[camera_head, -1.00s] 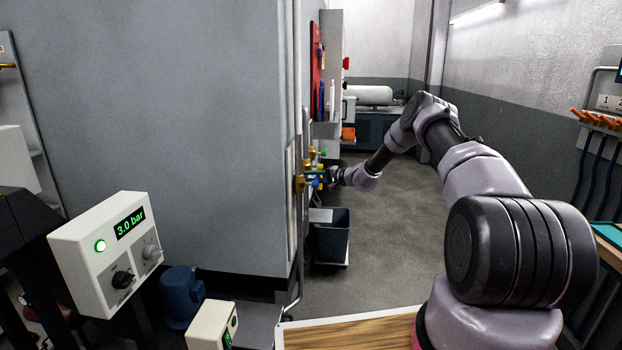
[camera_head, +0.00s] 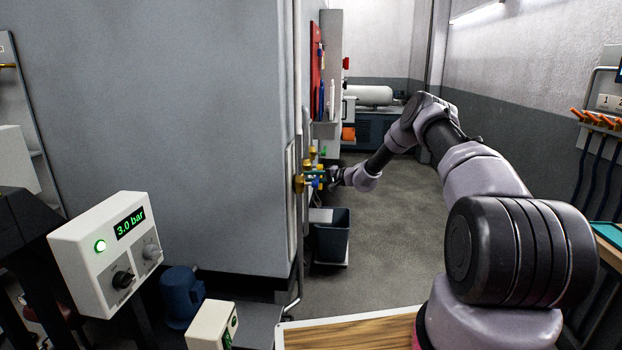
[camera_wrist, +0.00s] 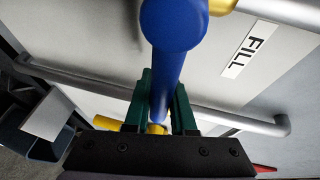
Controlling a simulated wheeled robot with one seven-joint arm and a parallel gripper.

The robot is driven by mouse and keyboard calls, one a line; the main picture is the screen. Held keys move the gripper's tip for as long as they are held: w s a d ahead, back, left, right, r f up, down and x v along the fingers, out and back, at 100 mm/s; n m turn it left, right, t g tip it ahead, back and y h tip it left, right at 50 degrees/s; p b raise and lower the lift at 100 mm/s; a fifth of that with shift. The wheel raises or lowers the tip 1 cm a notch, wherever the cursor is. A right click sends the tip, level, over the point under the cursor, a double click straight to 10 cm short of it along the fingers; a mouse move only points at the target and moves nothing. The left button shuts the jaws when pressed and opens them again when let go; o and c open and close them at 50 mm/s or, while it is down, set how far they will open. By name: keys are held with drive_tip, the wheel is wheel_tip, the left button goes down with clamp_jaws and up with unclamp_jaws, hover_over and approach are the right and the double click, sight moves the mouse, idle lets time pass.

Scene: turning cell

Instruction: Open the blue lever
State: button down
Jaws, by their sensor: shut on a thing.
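The blue lever (camera_wrist: 168,75) fills the upper middle of the wrist view, its round end toward the camera and its bar running down between my fingers. My gripper (camera_wrist: 164,103) has green fingers, one on each side of the bar, and is shut on it. In the head view my gripper (camera_head: 328,177) is small at the brass valves (camera_head: 299,184) on the edge of the large grey cabinet. A blue patch (camera_head: 316,183) of the lever shows there. How far the lever is turned is hard to tell.
A white label reading FILL (camera_wrist: 249,49) is on the panel beside the lever. A grey rail (camera_wrist: 235,118) runs behind my fingers. A dark bin (camera_head: 330,238) stands below the valves. The grey cabinet (camera_head: 170,120) blocks the left; the floor (camera_head: 400,225) to the right is clear.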

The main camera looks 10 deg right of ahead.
drive_tip(key=shift+f, duration=0.1)
drive_tip(key=s+a+f+m+g, duration=0.1)
drive_tip(key=s+f+m+g, duration=0.3)
drive_tip(key=f+m+g, duration=0.2)
drive_tip(key=shift+s+f+m, duration=0.4)
drive_tip(key=shift+f+m, duration=0.2)
drive_tip(key=shift+m, duration=0.6)
idle(0.4)
drive_tip(key=c, duration=0.8)
unclamp_jaws()
drive_tip(key=shift+a, duration=0.1)
drive_tip(key=shift+o, duration=0.2)
drive_tip(key=v, duration=1)
drive_tip(key=shift+d+r, duration=0.2)
drive_tip(key=shift+d, duration=0.15)
